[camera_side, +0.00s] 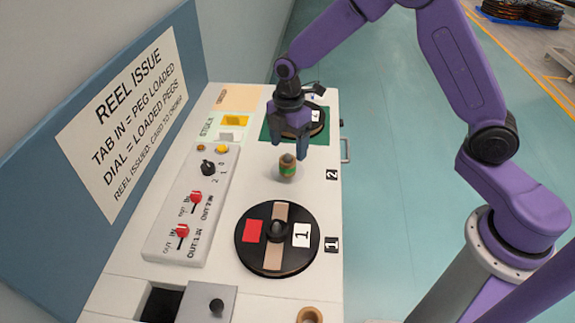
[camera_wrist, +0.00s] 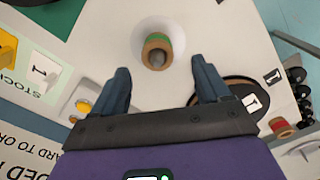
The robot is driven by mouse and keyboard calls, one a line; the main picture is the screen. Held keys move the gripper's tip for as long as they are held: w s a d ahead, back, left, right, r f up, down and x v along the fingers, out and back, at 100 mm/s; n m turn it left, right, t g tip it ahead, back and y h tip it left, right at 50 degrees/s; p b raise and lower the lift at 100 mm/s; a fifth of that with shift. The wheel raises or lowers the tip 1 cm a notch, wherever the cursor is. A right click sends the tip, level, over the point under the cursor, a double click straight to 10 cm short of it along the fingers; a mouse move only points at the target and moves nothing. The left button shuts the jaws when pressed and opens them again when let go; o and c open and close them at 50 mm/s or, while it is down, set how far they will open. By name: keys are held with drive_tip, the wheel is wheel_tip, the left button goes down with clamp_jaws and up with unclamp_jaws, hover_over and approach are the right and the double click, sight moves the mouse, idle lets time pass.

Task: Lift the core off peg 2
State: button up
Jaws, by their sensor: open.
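At the label 2, a small core (camera_side: 287,168) with a tan end and a green band sits upright on peg 2, on a pale round base. In the wrist view the core (camera_wrist: 152,42) shows from above, with the dark peg top inside its ring. My gripper (camera_side: 289,151) is open, pointing down just above the core in the side view. In the wrist view my two fingers (camera_wrist: 161,76) are spread, and the core appears ahead of the gap between them. The fingers do not appear to touch it.
A black reel (camera_side: 249,261) marked 1 lies on peg 1. Another reel (camera_side: 318,130) lies on a green mat behind my gripper. A switch panel (camera_side: 173,238) with red levers and a dial stands to the left. A sign board (camera_side: 75,205) rises beyond it.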

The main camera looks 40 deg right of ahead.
sight(288, 154)
drive_tip(key=shift+w+f, duration=0.2)
drive_tip(key=shift+f, duration=2.8)
drive_tip(key=c, duration=1.1)
